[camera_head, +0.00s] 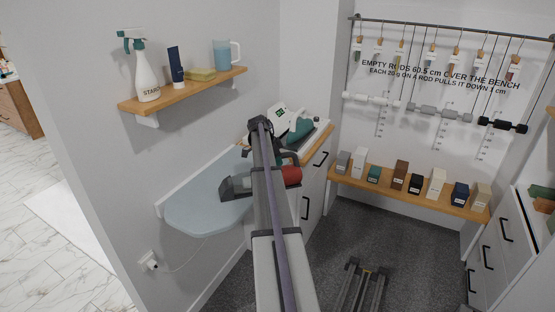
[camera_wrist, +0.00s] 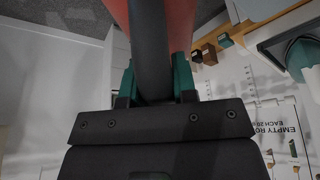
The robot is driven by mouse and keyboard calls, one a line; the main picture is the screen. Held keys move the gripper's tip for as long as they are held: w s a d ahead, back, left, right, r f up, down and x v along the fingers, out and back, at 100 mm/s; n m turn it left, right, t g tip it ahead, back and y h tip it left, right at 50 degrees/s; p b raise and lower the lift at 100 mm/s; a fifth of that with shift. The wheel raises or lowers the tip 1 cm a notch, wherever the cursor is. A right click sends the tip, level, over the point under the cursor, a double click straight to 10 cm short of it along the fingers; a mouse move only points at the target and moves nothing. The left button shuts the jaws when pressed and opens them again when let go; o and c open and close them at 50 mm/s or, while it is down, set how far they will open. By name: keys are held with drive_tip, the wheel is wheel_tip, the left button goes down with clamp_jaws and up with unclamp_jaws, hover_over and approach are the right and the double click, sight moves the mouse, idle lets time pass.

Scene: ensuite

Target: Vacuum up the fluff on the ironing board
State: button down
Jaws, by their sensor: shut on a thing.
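The ironing board (camera_head: 190,214) is a pale blue-grey board with a rounded end, fixed to the wall left of my arm. A handheld vacuum (camera_head: 291,176) with a red body and dark nozzle is over the board's right part, its nozzle pointing left. I cannot tell whether the nozzle touches the board. My gripper (camera_wrist: 155,82) is shut on the vacuum's black handle in the wrist view, with green pads on either side. The vacuum's red body (camera_wrist: 184,22) shows behind the handle. My arm hides part of the board, and I cannot make out any fluff.
A wooden shelf (camera_head: 185,90) with a spray bottle (camera_head: 146,80), tube and jug hangs above the board. A teal iron (camera_head: 300,129) stands on the counter behind. A plug (camera_head: 149,262) with a cord is below the board. Small boxes line a bench (camera_head: 428,200) at right.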

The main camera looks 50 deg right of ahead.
drive_tip(key=shift+w+a, duration=0.2)
drive_tip(key=shift+a, duration=1.7)
drive_tip(key=shift+w+a, duration=0.15)
drive_tip(key=shift+a, duration=1.75)
drive_tip(key=shift+w+d, duration=0.3)
drive_tip(key=shift+d, duration=1.55)
drive_tip(key=shift+w+d, duration=0.35)
drive_tip(key=shift+d, duration=1.55)
drive_tip(key=shift+w+d, duration=0.3)
drive_tip(key=shift+d, duration=1.55)
wheel_tip(320, 180, up, 6)
drive_tip(key=p, duration=0.6)
